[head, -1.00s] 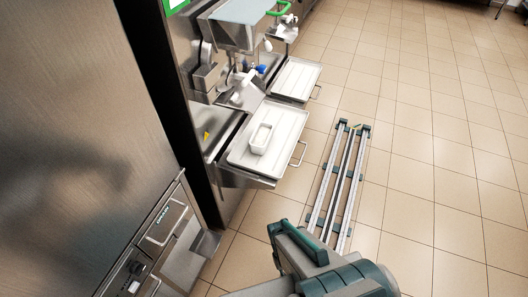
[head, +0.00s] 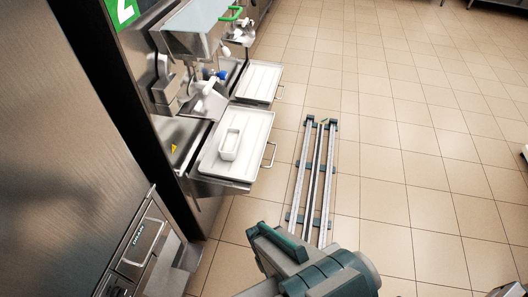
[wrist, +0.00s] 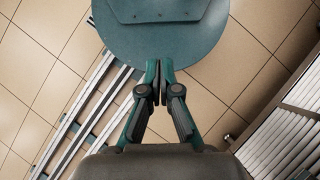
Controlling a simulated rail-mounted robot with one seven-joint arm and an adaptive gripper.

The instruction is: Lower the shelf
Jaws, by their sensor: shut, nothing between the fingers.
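A second similar shelf (head: 262,80) is farther back. My gripper (wrist: 159,88) shows in the wrist view, its fingertips together and empty, over the tiled floor and part of my own body. It is apart from any shelf. The head view shows part of my arm at the bottom but not the fingertips.
A large steel cabinet (head: 65,150) fills the left. The floor rail (head: 316,180) runs right of the shelves. The tiled floor (head: 400,120) farther right is largely clear. A ribbed pale surface (wrist: 285,135) is at the wrist view's right.

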